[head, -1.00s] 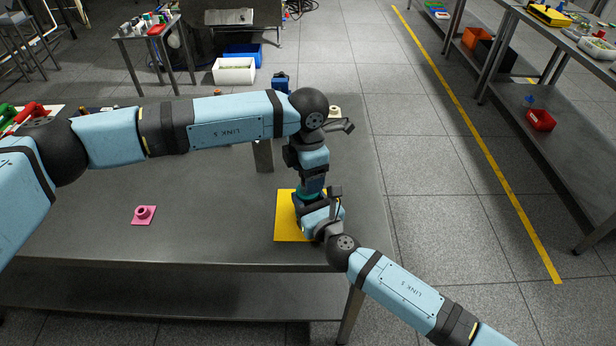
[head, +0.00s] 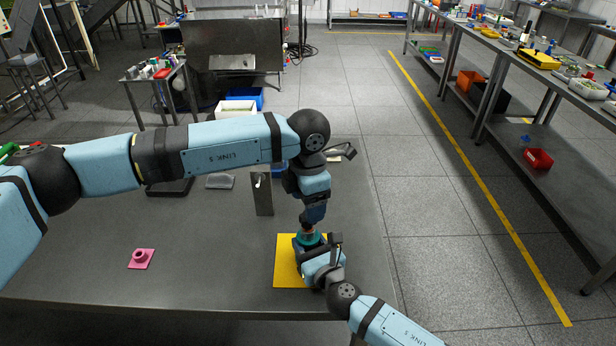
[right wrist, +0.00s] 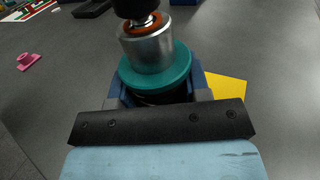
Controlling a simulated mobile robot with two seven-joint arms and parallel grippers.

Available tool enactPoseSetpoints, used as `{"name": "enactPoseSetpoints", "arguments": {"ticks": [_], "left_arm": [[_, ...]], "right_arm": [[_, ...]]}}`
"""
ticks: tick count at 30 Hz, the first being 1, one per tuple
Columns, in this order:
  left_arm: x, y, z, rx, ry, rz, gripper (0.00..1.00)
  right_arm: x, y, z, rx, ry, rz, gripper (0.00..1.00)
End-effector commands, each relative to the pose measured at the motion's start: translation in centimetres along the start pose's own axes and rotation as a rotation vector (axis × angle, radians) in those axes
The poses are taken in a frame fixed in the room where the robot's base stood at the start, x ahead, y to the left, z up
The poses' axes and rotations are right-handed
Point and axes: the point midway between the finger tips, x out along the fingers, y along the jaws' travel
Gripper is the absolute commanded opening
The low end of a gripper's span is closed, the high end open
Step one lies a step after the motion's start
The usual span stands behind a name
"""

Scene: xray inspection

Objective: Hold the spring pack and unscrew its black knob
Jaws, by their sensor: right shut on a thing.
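The spring pack, with a teal flange (head: 310,239) in the head view, stands upright over the yellow mat (head: 287,270). In the right wrist view its silver cylinder (right wrist: 147,48), orange ring (right wrist: 141,26) and teal flange (right wrist: 160,70) show. The black knob (right wrist: 135,8) is above the ring, cut off by the frame's top. My right gripper (head: 308,246) is shut on the spring pack from the near side, low at the flange; its fingers are partly hidden. My left gripper (head: 313,214) points down just above the pack's top; its fingertips are too small to read.
A pink piece (head: 141,258) lies on the grey table (head: 215,275) to the left. A white bin (head: 236,108) and a side table lie beyond. The table's right edge is close to my arms.

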Motion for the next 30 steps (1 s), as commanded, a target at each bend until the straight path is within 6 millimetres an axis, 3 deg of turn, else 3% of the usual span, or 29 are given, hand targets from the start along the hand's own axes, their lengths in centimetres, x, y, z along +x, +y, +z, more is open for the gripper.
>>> {"name": "enactPoseSetpoints", "arguments": {"ticks": [14, 24, 27, 30], "left_arm": [[0.0, 0.0, 0.0, 0.001, 0.000, 0.000, 0.68], [-6.2, 0.1, 0.1, 0.271, -0.003, -0.003, 0.68], [-6.1, 0.0, 0.1, 0.300, -0.002, -0.005, 0.68], [-4.9, 0.0, 0.1, 0.301, 0.000, -0.006, 0.68]], "right_arm": [[0.0, 0.0, 0.1, 0.000, -0.001, 0.000, 0.16], [0.0, 0.0, 0.1, 0.000, -0.001, 0.000, 0.16], [0.0, 0.0, 0.0, 0.000, -0.001, 0.000, 0.16], [0.0, 0.0, 0.1, 0.000, -0.001, 0.000, 0.16]]}}
